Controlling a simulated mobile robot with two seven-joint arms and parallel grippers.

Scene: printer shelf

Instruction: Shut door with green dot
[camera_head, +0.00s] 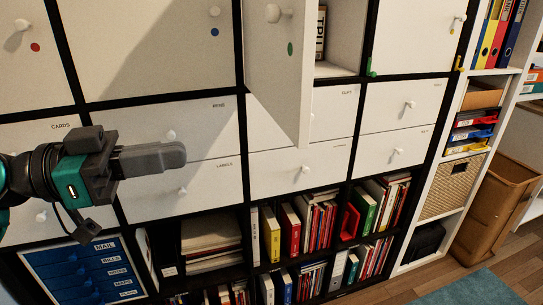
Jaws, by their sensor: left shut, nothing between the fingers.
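The door with the green dot (280,75) stands open at the top centre, swung out toward me from the shelf. Its round white knob (273,13) is near the top of the view, above the green dot (290,49). Behind its right edge, part of the open compartment (335,69) shows. My left gripper (183,155) is shut and empty, in front of the white drawers, left of and lower than the door, and apart from it. My right gripper is out of view.
Closed doors with a red dot (35,47) and a blue dot (215,32) are at the left. White drawers (190,132) run below, above compartments of books. Some floor (415,282) is clear at lower right.

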